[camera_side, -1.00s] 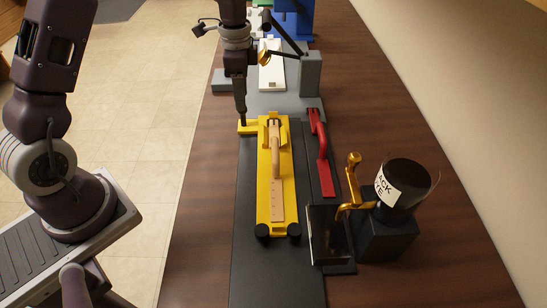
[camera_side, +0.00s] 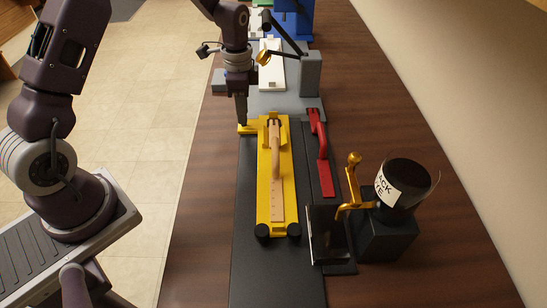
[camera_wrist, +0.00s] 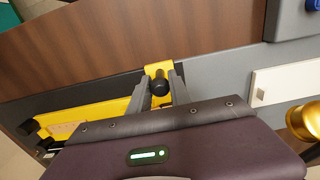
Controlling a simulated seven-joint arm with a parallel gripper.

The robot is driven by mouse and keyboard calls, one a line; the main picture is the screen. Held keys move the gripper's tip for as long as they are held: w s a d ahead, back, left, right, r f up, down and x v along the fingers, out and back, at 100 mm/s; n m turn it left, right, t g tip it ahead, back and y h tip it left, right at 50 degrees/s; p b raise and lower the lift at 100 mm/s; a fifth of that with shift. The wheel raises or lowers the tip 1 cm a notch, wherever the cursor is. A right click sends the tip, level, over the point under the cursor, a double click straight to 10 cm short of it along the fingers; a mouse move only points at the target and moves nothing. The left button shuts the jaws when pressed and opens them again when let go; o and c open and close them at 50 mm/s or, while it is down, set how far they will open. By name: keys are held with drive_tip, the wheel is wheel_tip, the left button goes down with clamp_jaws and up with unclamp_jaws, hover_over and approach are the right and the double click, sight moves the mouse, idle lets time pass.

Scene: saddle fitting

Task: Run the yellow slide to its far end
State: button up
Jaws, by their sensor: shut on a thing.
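The yellow slide (camera_side: 264,185) lies lengthwise on a long dark track (camera_side: 250,265), with a tan strap-like piece (camera_side: 276,165) along its top. Its near end is at two black round stubs (camera_side: 263,231). A yellow tab (camera_side: 250,128) sticks out to the left at its far end. My gripper (camera_side: 242,124) points down at this tab. In the wrist view the fingers of my gripper (camera_wrist: 160,88) close around a black knob (camera_wrist: 160,86) on the yellow tab (camera_wrist: 157,68). The finger contact is partly hidden in the side view.
A red piece (camera_side: 320,155) lies right of the slide. A dark block with a brass lever (camera_side: 354,180) and a labelled black drum (camera_side: 402,185) stand to the right. A grey post (camera_side: 311,75) and white plate (camera_side: 271,68) are beyond. The near track is clear.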

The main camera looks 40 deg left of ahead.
drive_tip(key=shift+s+d, duration=0.65)
drive_tip(key=shift+o, duration=0.2)
drive_tip(key=shift+s+d, duration=4.6)
drive_tip(key=shift+o, duration=0.6)
drive_tip(key=shift+s, duration=0.1)
drive_tip(key=shift+d, duration=0.1)
drive_tip(key=o, duration=0.7)
